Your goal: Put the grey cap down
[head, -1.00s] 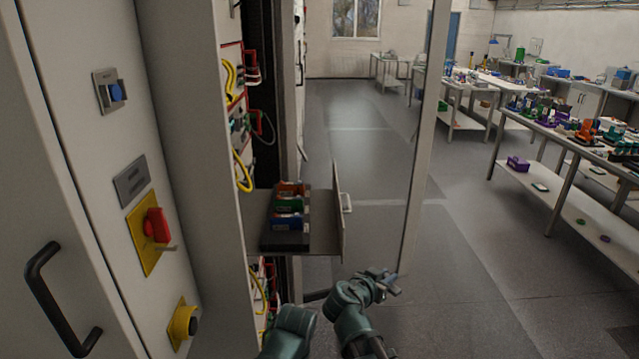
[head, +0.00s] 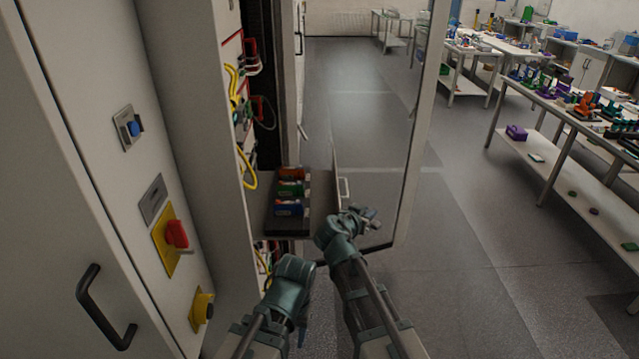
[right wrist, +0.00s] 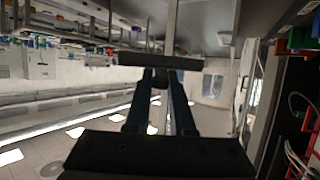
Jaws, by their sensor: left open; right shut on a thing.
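My right gripper (head: 364,216) is shut, in front of the pulled-out drawer and near the glass door. In the right wrist view its two fingers (right wrist: 160,82) close on a small dark thing (right wrist: 159,77), which appears to be the grey cap; its shape is mostly hidden. My left gripper (head: 303,322) is open, low in the head view, left of the right arm and below the drawer; its fingertips are small and dark. No other grey cap can be made out.
The open drawer (head: 322,222) bears a dark tray with orange, green and blue blocks (head: 289,190). The open glass door (head: 385,150) stands to the right. The cabinet front (head: 95,140) with a red switch (head: 176,234) is on the left. Floor beyond is clear; workbenches (head: 560,120) stand right.

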